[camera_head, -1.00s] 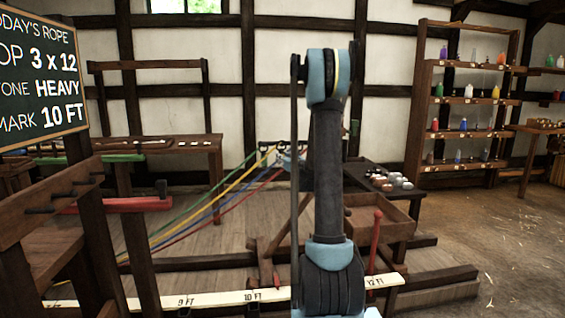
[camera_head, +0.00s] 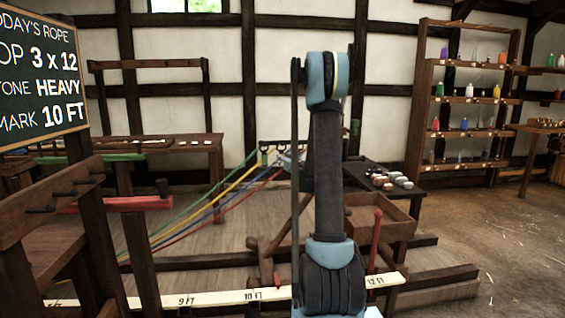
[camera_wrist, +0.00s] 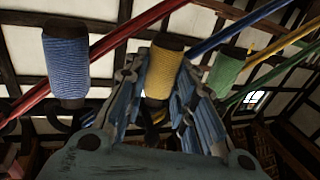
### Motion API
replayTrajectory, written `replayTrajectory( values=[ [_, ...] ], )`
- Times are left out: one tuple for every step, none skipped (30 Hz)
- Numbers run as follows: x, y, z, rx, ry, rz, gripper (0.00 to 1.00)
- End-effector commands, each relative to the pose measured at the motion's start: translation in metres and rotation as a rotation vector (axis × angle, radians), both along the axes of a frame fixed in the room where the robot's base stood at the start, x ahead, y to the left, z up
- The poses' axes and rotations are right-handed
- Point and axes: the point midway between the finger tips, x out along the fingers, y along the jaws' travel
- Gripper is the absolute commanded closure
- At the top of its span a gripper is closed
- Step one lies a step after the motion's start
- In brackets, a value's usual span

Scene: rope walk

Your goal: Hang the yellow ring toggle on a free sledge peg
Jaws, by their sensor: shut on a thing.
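In the wrist view my gripper (camera_wrist: 163,85) is shut on the yellow ring toggle (camera_wrist: 163,70), a yellow-wrapped cylinder with a dark end, between its two blue-grey fingers. A blue toggle (camera_wrist: 66,68) is to the left and a green toggle (camera_wrist: 228,72) to the right, both apart from the fingers. In the head view my gripper (camera_head: 287,160) is small and partly hidden behind my arm, beside the sledge's peg rail (camera_head: 268,147). Whether the yellow toggle's ring is around a peg cannot be told.
Green, yellow, blue and red ropes (camera_head: 215,200) run from the left to the peg rail. A wooden tray (camera_head: 375,212) and a dark table with stones (camera_head: 395,180) stand to the right.

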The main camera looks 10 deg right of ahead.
Motion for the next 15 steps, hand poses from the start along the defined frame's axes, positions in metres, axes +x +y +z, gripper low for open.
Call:
replayTrajectory(
  values=[
    [0.0000, 0.0001, 0.0000, 0.000, 0.000, 0.000, 1.00],
    [0.0000, 0.0001, 0.0000, 0.000, 0.000, 0.000, 1.00],
    [-0.0001, 0.0002, 0.0000, 0.000, 0.000, 0.000, 0.72],
    [-0.0001, 0.0002, 0.0000, 0.000, 0.000, 0.000, 0.65],
    [-0.0001, 0.0002, 0.0000, 0.000, 0.000, 0.000, 0.58],
    [-0.0001, 0.0002, 0.0000, 0.000, 0.000, 0.000, 0.53],
    [-0.0001, 0.0002, 0.0000, 0.000, 0.000, 0.000, 0.53],
    [-0.0001, 0.0002, 0.0000, 0.000, 0.000, 0.000, 0.53],
    [-0.0001, 0.0003, 0.0000, 0.000, 0.000, 0.000, 0.53],
    [-0.0001, 0.0003, 0.0000, 0.000, 0.000, 0.000, 0.53],
    [-0.0001, 0.0003, 0.0000, 0.000, 0.000, 0.000, 0.53],
    [-0.0001, 0.0003, 0.0000, 0.000, 0.000, 0.000, 0.53],
    [0.0000, 0.0003, 0.0000, 0.000, 0.000, 0.000, 0.53],
    [0.0000, 0.0003, 0.0000, 0.000, 0.000, 0.000, 0.53],
    [-0.0003, 0.0002, 0.0000, 0.000, 0.000, 0.000, 0.53]
  ],
)
